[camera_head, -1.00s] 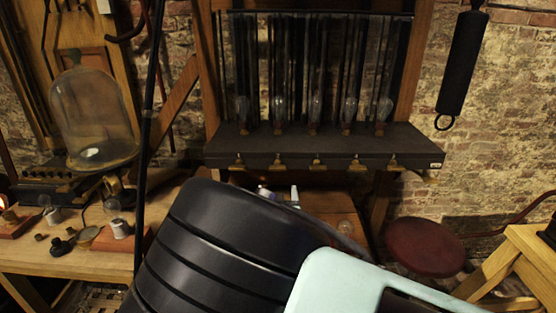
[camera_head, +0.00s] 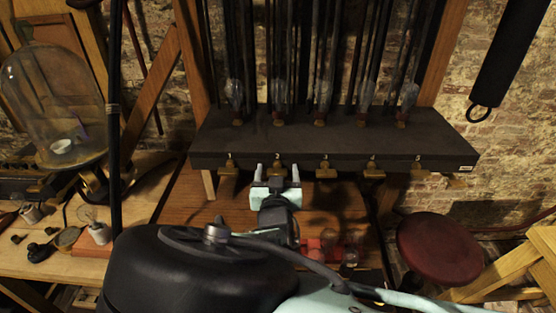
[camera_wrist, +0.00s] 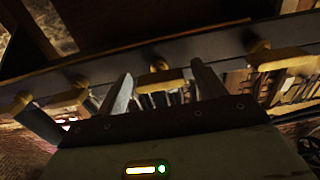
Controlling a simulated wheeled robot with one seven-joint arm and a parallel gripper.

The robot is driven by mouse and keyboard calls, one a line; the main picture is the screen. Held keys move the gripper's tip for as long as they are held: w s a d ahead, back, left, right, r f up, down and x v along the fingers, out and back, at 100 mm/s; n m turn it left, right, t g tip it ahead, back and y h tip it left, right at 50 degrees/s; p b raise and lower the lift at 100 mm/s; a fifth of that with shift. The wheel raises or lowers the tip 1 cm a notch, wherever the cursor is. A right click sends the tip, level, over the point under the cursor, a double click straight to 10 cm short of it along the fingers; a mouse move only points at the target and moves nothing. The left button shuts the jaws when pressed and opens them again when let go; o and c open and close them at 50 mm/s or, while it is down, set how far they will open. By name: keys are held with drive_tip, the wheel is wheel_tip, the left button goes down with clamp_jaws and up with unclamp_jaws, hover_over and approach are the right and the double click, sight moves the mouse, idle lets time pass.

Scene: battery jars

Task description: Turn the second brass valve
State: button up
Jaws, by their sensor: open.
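A row of several brass valves runs along the front edge of the dark shelf (camera_head: 330,140). The second brass valve (camera_head: 277,171), under the mark 2, sits right at my gripper (camera_head: 276,172) in the head view. My gripper is open, with one finger on each side of this valve. In the wrist view a brass valve (camera_wrist: 158,77) shows its flat handle between the two fingertips (camera_wrist: 160,82). I cannot tell whether the fingers touch it. The first valve (camera_head: 228,167) is to the left and the third valve (camera_head: 326,170) is to the right.
Glass bulbs and dark tubes stand on the shelf above the valves. A wooden table (camera_head: 190,210) lies below, with small red and glass items (camera_head: 335,245). A glass bell jar (camera_head: 55,105) stands at left, a red stool (camera_head: 438,248) at right.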

drive_tip(key=shift+w, duration=0.2)
drive_tip(key=c, duration=1)
